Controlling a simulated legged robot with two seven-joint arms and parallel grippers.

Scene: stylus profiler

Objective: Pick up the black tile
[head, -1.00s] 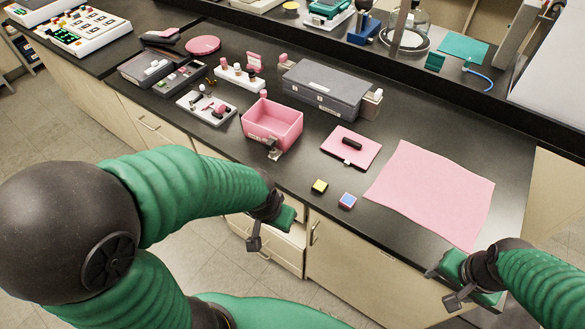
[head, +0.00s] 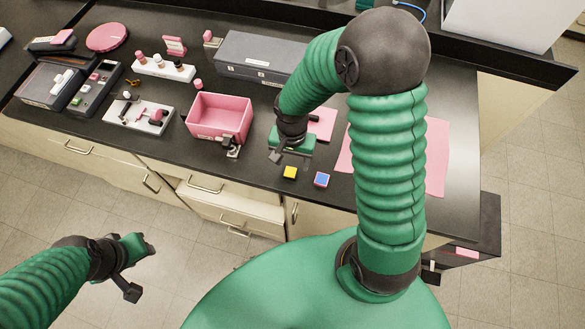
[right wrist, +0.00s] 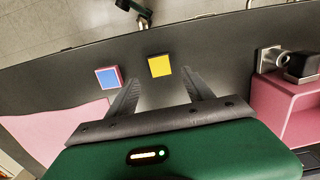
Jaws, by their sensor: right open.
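No wholly black tile shows. A small square tile with a yellow top (head: 290,172) and dark sides lies near the counter's front edge. A blue-topped tile with a pinkish border (head: 321,179) lies to its right. My right gripper (head: 293,157) is open and empty, close behind the yellow-topped tile. In the right wrist view, the yellow-topped tile (right wrist: 159,66) appears between and just beyond the spread fingertips (right wrist: 163,77); the height gap is unclear. The blue-topped tile (right wrist: 108,78) is outside the fingers. My left gripper (head: 135,245) hangs off the counter's front; its fingers are unclear.
A pink open bin (head: 218,118) with a dark fitting (head: 233,147) on its front stands left of my right gripper. A grey case (head: 258,57) is behind. A pink sheet (head: 437,150) lies to the right, partly covered by my arm.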

